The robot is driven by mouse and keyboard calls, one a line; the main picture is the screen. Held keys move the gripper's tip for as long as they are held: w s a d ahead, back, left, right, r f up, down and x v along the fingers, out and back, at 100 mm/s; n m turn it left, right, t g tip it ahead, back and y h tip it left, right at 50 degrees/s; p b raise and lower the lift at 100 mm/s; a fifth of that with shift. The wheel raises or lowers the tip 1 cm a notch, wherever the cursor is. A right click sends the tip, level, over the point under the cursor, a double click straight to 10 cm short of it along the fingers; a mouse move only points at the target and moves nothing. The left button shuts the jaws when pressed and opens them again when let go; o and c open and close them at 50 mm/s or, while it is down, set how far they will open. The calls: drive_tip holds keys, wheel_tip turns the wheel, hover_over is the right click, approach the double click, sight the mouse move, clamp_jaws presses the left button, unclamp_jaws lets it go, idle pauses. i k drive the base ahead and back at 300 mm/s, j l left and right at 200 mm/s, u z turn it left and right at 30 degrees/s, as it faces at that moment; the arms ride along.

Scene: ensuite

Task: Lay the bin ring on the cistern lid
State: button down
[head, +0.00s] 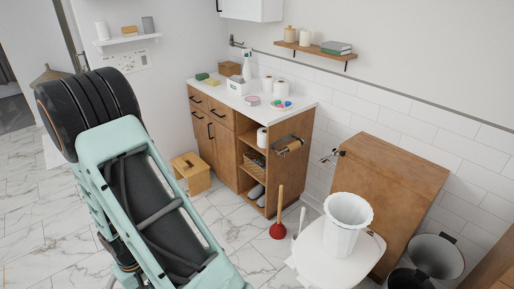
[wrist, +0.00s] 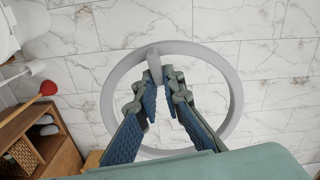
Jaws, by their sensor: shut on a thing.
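The bin ring (wrist: 236,90) is a pale grey hoop. My gripper (wrist: 163,80) is shut on a short part of it at the top of the hoop in the wrist view. The rest of the hoop spreads around the fingers, above the marble floor. In the head view, neither the ring nor my gripper shows; my arm fills the lower left. The cistern seems to be the brown wooden box behind the toilet, its flat lid (head: 396,162) bare, at the right of the head view.
A white ribbed bin (head: 346,226) stands on the toilet lid (head: 318,250). A red plunger (head: 278,230) stands left of the toilet. Two open bins, one grey (head: 437,256), stand right of the cistern. The wooden vanity (head: 225,130) is at the back.

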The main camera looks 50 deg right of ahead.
sight(375, 154)
drive_tip(key=i+z, duration=0.25)
drive_tip(key=i, duration=0.15)
drive_tip(key=i+j+z, duration=0.15)
drive_tip(key=i+z, duration=0.6)
drive_tip(key=i+j+z, duration=0.1)
drive_tip(key=i+z, duration=0.15)
drive_tip(key=z, duration=0.15)
drive_tip(key=i+z, duration=0.2)
drive_tip(key=z, duration=0.3)
drive_tip(key=i+j+z, duration=0.15)
drive_tip(key=z, duration=0.35)
drive_tip(key=i+z, duration=0.2)
drive_tip(key=z, duration=0.25)
drive_tip(key=i+j+z, duration=0.15)
drive_tip(key=z, duration=0.3)
drive_tip(key=i+j+z, duration=0.1)
drive_tip(key=j+z, duration=0.15)
drive_tip(key=z, duration=0.2)
drive_tip(key=i+j+z, duration=0.1)
drive_tip(key=j+z, duration=0.15)
drive_tip(key=z, duration=0.2)
drive_tip(key=i+j+z, duration=0.15)
drive_tip(key=z, duration=0.2)
drive_tip(key=i+j+z, duration=0.1)
drive_tip(key=j+z, duration=0.2)
drive_tip(key=i+j+z, duration=0.1)
drive_tip(key=j+z, duration=0.4)
drive_tip(key=j, duration=0.2)
